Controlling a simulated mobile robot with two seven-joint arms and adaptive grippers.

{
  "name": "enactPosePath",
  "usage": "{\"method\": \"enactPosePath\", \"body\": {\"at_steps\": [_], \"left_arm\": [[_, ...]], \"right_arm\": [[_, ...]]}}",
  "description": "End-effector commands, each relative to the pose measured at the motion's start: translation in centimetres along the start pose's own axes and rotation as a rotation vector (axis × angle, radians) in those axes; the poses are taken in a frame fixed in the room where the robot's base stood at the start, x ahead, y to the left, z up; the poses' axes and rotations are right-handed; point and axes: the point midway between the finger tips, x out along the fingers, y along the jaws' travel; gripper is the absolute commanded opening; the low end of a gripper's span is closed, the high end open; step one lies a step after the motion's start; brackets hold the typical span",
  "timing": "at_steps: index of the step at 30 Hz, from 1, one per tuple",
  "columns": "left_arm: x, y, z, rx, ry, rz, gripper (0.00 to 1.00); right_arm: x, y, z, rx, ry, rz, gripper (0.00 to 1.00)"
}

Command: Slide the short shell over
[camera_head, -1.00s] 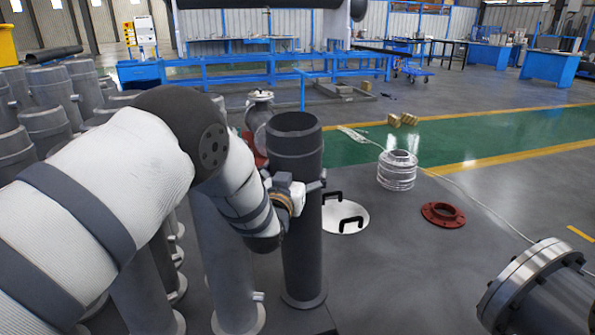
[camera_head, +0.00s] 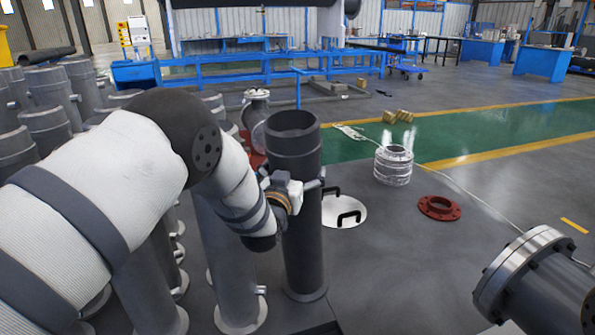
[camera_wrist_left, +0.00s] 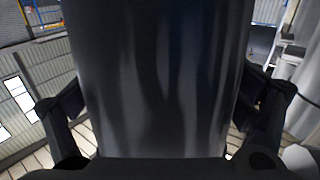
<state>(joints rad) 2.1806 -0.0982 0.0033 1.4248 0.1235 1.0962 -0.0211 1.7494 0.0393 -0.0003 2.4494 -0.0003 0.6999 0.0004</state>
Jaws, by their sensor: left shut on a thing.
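A dark grey shell (camera_head: 304,245) stands upright at the middle of the head view, its open top and wider foot showing. My left gripper (camera_head: 302,188) reaches it from the left and is shut on its side, about mid-height. In the left wrist view the shell's smooth wall (camera_wrist_left: 160,65) fills the middle, with one finger on each side of it. I cannot tell whether its foot touches the floor. Another shell with a bright flange (camera_head: 538,285) lies cut off at the lower right. My right gripper is not in view.
Several grey shells (camera_head: 47,127) stand close together at the left, one (camera_head: 230,275) right beside the held shell. A white round lid with black handles (camera_head: 345,210), a wire coil (camera_head: 393,165) and a red ring (camera_head: 439,207) lie to the right. Floor between is clear.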

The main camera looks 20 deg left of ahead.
Motion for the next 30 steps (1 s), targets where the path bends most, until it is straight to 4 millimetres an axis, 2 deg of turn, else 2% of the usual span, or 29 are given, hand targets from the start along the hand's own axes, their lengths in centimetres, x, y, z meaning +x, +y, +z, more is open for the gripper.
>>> {"method": "enactPosePath", "body": {"at_steps": [1, 8, 9, 10, 23, 28, 30], "left_arm": [[-0.5, -2.6, 1.9, 0.015, -0.042, -0.046, 0.34], [-0.5, -2.6, 1.9, 0.015, -0.041, -0.046, 0.34], [-0.5, -2.6, 1.9, 0.015, -0.041, -0.046, 0.97], [-0.5, -2.6, 1.8, 0.015, -0.041, -0.046, 1.00], [-0.9, -2.5, 1.9, 0.015, -0.042, -0.044, 1.00], [-3.9, -1.6, 1.5, 0.016, -0.037, -0.032, 0.99], [-5.6, -1.1, 1.4, 0.016, -0.034, -0.025, 0.94]], "right_arm": [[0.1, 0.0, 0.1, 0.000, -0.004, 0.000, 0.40], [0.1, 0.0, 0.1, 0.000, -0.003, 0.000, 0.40], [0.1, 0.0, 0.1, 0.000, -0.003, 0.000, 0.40], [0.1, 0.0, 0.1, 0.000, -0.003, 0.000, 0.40], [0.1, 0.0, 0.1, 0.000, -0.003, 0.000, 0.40], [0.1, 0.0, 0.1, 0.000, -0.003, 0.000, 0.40], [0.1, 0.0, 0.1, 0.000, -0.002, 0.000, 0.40]]}}
